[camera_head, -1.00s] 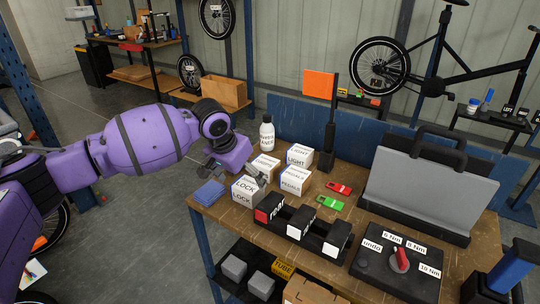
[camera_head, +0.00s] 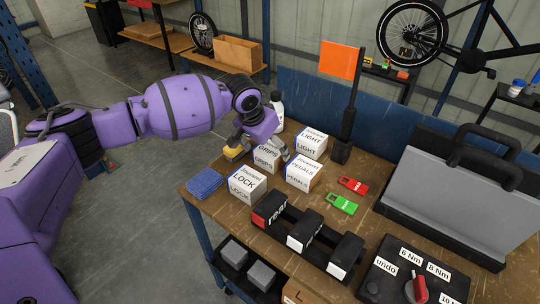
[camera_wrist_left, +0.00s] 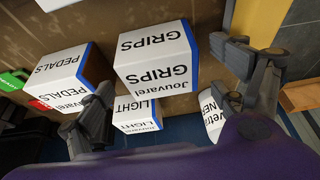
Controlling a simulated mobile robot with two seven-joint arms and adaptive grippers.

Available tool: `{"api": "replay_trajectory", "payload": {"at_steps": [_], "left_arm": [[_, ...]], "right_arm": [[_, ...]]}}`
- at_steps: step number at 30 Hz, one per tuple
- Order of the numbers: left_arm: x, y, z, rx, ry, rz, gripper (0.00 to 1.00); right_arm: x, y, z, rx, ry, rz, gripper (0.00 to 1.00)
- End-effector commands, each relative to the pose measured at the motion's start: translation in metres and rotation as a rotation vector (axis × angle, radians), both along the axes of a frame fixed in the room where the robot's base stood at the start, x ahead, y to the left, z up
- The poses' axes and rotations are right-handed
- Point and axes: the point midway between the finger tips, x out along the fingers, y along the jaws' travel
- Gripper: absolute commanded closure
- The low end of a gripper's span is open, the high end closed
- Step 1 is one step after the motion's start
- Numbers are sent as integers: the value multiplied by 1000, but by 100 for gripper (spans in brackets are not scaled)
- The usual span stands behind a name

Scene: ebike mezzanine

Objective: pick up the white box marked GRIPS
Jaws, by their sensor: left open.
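The white box marked GRIPS (camera_head: 266,158) stands on the wooden workbench, behind the LOCK box and beside the PEDALS box. In the left wrist view the GRIPS box (camera_wrist_left: 153,65) is large and shows two printed faces and a blue edge. My left gripper (camera_head: 261,150) is open, with one finger on each side of the GRIPS box in the head view. In the wrist view the left gripper's (camera_wrist_left: 170,75) fingers flank the box, with no clear contact. The gripper hides part of the box's top in the head view. My right gripper is not in view.
The LOCK box (camera_head: 246,184), PEDALS box (camera_head: 302,172) and LIGHT box (camera_head: 311,143) stand close by. A white bottle (camera_head: 277,107) is behind the gripper. A yellow thing (camera_head: 234,153) shows by the left finger. A blue cloth (camera_head: 205,183) lies at the bench's left edge.

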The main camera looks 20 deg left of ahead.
Motion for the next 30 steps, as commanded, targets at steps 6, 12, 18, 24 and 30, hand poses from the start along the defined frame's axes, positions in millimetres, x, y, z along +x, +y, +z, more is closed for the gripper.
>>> {"api": "replay_trajectory", "payload": {"at_steps": [6, 12, 18, 24, 30], "left_arm": [[8, -2, -19, 1, 0, 0, 12], [8, -2, -19, 1, -1, -1, 12], [8, -2, -19, 1, -1, 0, 37], [8, -2, -19, 1, -1, 0, 63], [8, -2, -18, 0, -2, 0, 70]], "right_arm": [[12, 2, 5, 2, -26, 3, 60], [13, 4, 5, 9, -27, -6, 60], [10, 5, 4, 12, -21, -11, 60], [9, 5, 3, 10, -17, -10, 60], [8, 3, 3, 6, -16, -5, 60]]}}
